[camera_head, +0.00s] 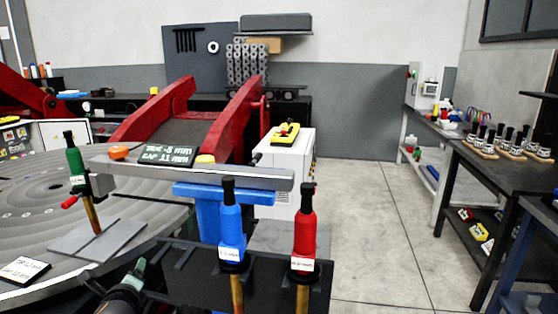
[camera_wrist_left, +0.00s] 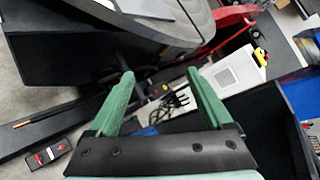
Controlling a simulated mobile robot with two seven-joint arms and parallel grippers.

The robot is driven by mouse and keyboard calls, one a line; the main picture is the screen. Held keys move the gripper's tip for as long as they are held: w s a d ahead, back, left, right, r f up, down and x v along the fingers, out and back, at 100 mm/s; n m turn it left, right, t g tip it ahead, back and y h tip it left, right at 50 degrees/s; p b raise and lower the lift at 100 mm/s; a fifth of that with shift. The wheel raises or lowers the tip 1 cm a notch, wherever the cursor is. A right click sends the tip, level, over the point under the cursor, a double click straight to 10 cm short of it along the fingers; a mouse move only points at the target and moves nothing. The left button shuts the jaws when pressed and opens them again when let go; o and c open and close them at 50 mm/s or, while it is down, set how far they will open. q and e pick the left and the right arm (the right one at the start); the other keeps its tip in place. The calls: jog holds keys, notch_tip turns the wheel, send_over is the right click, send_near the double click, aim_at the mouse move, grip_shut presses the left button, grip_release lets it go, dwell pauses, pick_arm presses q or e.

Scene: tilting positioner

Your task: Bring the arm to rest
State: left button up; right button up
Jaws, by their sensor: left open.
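My left gripper (camera_wrist_left: 160,76) shows in the left wrist view with its two green fingers apart and nothing between them. In the head view a dark and green part of my left arm (camera_head: 128,288) shows at the lower left edge, in front of the round grooved positioner table (camera_head: 30,210). My right gripper is in neither view. A blue-handled torch (camera_head: 231,232) and a red-handled torch (camera_head: 305,225) stand upright in the dark rack (camera_head: 180,272).
A white cabinet (camera_head: 285,160) stands beyond. Benches with tools (camera_head: 490,165) line the right. The floor (camera_head: 375,230) between is clear.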

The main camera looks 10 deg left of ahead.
pick_arm(q)
jog(key=s+d+f+n+g+h, duration=0.35)
jog(key=s+d+f+n, duration=0.45)
jog(key=s+d+f, duration=0.4)
jog(key=s+d+f+n+g+h, duration=0.15)
jog(key=s+d+n, duration=0.35)
jog(key=s, duration=0.6)
jog(key=s+d+f+n+g+h, duration=0.1)
jog(key=s+d+n+g+h, duration=0.15)
jog(key=s+n, duration=0.6)
jog(key=w+d+f+m+t+h, duration=0.1)
jog(key=d+f+t, duration=0.3)
jog(key=f, duration=0.6)
jog(key=shift+w+d+f+m+t, duration=0.2)
jog(key=shift+w+m+t, duration=0.15)
jog(key=shift+w+m, duration=0.3)
